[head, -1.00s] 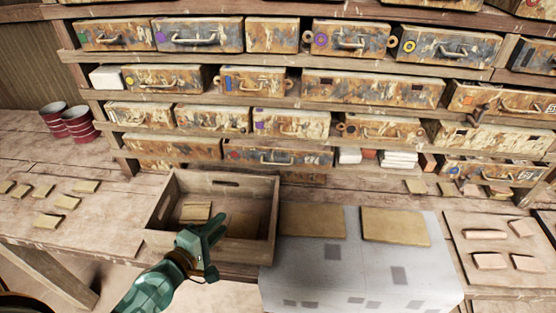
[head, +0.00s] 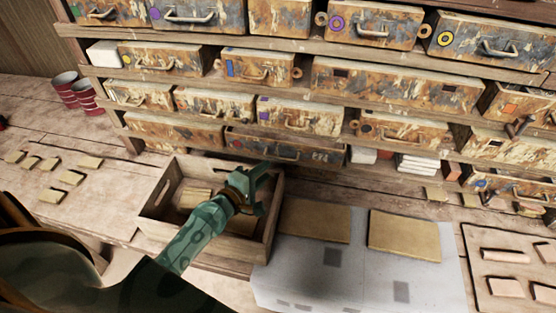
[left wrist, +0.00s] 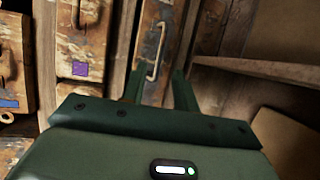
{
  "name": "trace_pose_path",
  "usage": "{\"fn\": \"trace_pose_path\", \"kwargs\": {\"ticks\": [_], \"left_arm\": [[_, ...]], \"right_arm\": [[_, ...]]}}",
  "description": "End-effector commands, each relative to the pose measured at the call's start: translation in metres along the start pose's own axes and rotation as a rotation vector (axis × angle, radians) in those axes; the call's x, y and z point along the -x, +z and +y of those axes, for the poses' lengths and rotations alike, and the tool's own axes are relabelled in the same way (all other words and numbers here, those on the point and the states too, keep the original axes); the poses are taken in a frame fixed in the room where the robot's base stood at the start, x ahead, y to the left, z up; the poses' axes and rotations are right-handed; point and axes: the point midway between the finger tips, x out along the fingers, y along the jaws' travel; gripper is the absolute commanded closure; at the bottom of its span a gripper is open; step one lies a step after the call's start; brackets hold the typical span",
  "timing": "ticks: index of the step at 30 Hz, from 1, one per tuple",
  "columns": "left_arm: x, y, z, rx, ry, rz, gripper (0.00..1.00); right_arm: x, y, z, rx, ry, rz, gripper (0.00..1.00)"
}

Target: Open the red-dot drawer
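The drawer below the purple-square drawer (head: 300,116) is in the bottom row, with a weathered front (head: 320,157) and a curved metal handle. Its red dot, at the left end a second ago, is hard to make out now. My left gripper (head: 268,176) is just in front of and below this drawer, above the wooden tray. In the left wrist view, my left gripper's two fingers (left wrist: 160,88) are apart, with the drawer's handle (left wrist: 156,52) beyond and between them. I cannot see any contact. My right gripper is not in view.
An open wooden tray (head: 158,207) stands in front of the drawers. To its right are large tan tiles (head: 405,236) on a grey sheet (head: 345,275). Red cups (head: 66,90) stand at the far left. Small tiles lie on the left of the bench.

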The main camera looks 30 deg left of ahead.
Motion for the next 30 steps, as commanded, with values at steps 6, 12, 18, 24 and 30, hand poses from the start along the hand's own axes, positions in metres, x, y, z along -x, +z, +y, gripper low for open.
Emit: {"fn": "trace_pose_path", "kwargs": {"ticks": [6,12,18,24,30], "left_arm": [[-0.049,0.000,-0.001,0.002,0.001,-0.001,0.70],[-0.070,0.000,-0.002,0.000,-0.001,0.000,0.70],[-0.074,0.000,-0.001,0.000,-0.001,0.000,0.70],[-0.073,0.000,-0.001,0.000,-0.001,0.000,0.90],[-0.073,0.000,-0.001,0.000,-0.001,0.000,1.00]], "right_arm": [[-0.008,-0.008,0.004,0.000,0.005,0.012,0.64],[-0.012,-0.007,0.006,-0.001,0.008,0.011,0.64],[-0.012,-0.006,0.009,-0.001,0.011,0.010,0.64],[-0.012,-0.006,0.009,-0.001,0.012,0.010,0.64],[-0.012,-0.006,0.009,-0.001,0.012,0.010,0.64]]}}
